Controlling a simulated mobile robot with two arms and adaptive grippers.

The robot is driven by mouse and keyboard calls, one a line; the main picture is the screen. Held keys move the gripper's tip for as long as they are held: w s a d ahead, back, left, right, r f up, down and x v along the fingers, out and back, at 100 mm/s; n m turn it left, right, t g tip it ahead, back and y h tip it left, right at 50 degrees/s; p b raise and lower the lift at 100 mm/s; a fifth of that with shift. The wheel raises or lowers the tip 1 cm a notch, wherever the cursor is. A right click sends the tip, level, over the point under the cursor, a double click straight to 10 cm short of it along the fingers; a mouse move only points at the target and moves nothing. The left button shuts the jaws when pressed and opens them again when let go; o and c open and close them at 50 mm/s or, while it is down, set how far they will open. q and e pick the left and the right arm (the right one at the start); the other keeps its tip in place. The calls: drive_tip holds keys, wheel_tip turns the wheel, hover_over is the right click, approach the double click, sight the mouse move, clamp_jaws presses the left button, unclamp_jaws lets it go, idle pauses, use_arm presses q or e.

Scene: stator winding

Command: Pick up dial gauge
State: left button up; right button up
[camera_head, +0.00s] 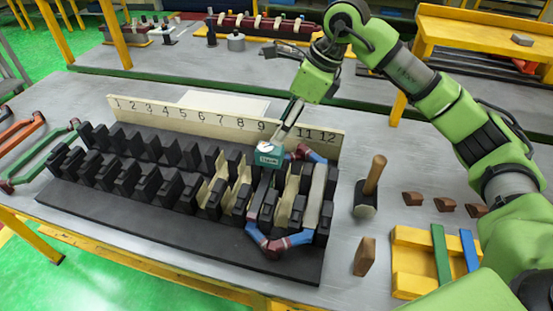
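A small teal box with a light label (268,158), which looks like the dial gauge, sits at or just above the black slotted stator fixture, near the number 9 on the strip. A whitish part shows on its top. My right gripper (277,139) comes down from the upper right, and its grey fingers reach the top of the teal box. Whether the fingers are closed on it or only near it is too small to tell. My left gripper is not in view.
The black fixture (175,245) has a numbered cream strip (195,120) behind it and a blue and red coil (270,243) at its right end. A hammer (370,185), brown wedges (363,257) and a yellow tray (412,283) lie to the right. Coils lie at far left.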

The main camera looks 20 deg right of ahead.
sight(272, 148)
drive_tip(key=x, duration=0.4)
drive_tip(key=shift+w+f+p, duration=0.15)
drive_tip(key=shift+f+p, duration=0.15)
drive_tip(key=shift+p, duration=0.1)
drive_tip(key=shift+a+f, duration=0.25)
drive_tip(key=shift+f, duration=0.15)
drive_tip(key=x, duration=0.1)
drive_tip(key=p+x, duration=0.1)
drive_tip(key=x, duration=0.1)
drive_tip(key=p+x, duration=0.1)
drive_tip(key=shift+w+d+f, duration=0.15)
drive_tip(key=shift+d+f, duration=0.05)
drive_tip(key=shift+f, duration=0.1)
drive_tip(key=shift+a+f+p, duration=0.15)
drive_tip(key=shift+f+p, duration=0.15)
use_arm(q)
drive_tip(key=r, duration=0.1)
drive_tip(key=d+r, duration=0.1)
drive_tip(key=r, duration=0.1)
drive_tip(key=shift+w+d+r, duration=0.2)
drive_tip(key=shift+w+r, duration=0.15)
use_arm(e)
drive_tip(key=shift+w, duration=0.1)
drive_tip(key=c, duration=1.2)
